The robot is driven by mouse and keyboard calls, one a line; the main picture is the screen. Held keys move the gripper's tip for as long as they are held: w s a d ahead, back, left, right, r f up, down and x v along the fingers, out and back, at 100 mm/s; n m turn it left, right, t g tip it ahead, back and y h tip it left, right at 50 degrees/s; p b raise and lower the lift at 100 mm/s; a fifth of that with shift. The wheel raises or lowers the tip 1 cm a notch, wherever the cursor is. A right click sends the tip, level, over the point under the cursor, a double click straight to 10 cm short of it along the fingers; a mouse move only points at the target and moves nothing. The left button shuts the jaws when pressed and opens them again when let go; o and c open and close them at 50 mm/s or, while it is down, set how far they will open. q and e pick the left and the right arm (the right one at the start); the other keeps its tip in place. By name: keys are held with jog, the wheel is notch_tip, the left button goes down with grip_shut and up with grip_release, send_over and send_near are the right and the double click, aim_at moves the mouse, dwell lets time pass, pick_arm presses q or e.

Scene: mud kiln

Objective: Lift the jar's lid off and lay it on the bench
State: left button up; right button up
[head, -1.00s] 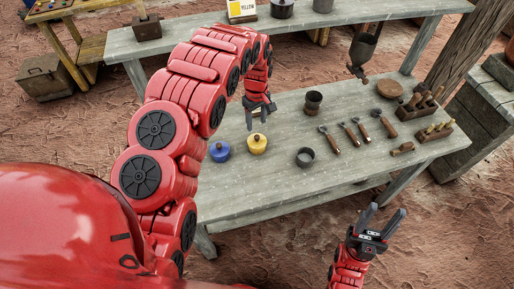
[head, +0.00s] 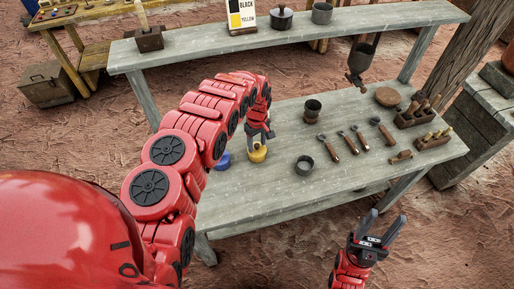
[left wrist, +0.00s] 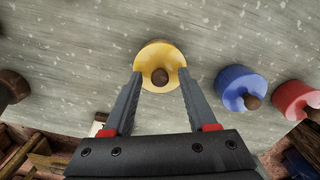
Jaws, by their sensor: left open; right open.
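A yellow jar (head: 257,154) with a knobbed lid stands on the grey bench (head: 255,198). My left gripper (head: 259,136) is just above it, open, and partly covers it. In the left wrist view the yellow lid (left wrist: 149,58) and its brown knob (left wrist: 160,77) lie between the spread fingertips (left wrist: 160,82); I see no grip on the knob. A blue jar (head: 222,162) stands to the left, partly behind my arm; it also shows in the left wrist view (left wrist: 240,86). My right gripper (head: 379,231) is open and empty, in front of the bench.
A red jar (left wrist: 295,98) stands beyond the blue one. A grey cup (head: 304,165), a dark cup (head: 312,110) and several tools (head: 345,141) are to the right. A sign (head: 242,14) reads black, yellow on the back bench (head: 195,45). The bench's front is clear.

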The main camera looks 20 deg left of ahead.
pick_arm(q)
grip_shut()
jog(key=shift+r, duration=0.1)
dwell(0.4)
